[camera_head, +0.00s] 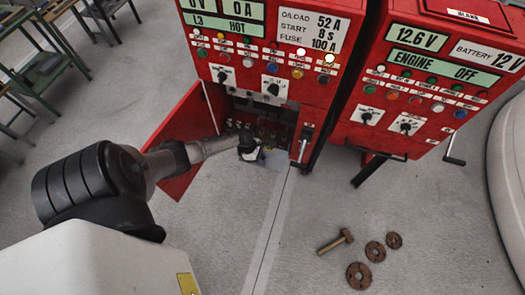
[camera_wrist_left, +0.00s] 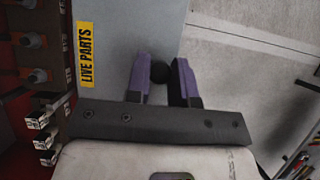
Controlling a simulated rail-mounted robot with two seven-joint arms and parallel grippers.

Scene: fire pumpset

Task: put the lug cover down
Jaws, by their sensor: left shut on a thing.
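The lug cover (camera_wrist_left: 125,40) is a flat grey panel with a yellow "LIVE PARTS" label in the left wrist view. My left gripper (camera_wrist_left: 160,75) has its purple fingers shut on the cover's round black knob. In the head view my left gripper (camera_head: 249,150) is at the mouth of the open lower compartment of the left red cabinet. A pale part of the cover (camera_head: 275,159) shows just beyond and right of it there. The exposed terminals (camera_wrist_left: 42,118) are left of the cover in the wrist view, apart from it. My right gripper is not in view.
A second red cabinet (camera_head: 430,80) stands to the right. A hammer (camera_head: 335,242) and several rusty discs (camera_head: 359,275) lie on the floor. The grey floor (camera_head: 235,225) in front is clear.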

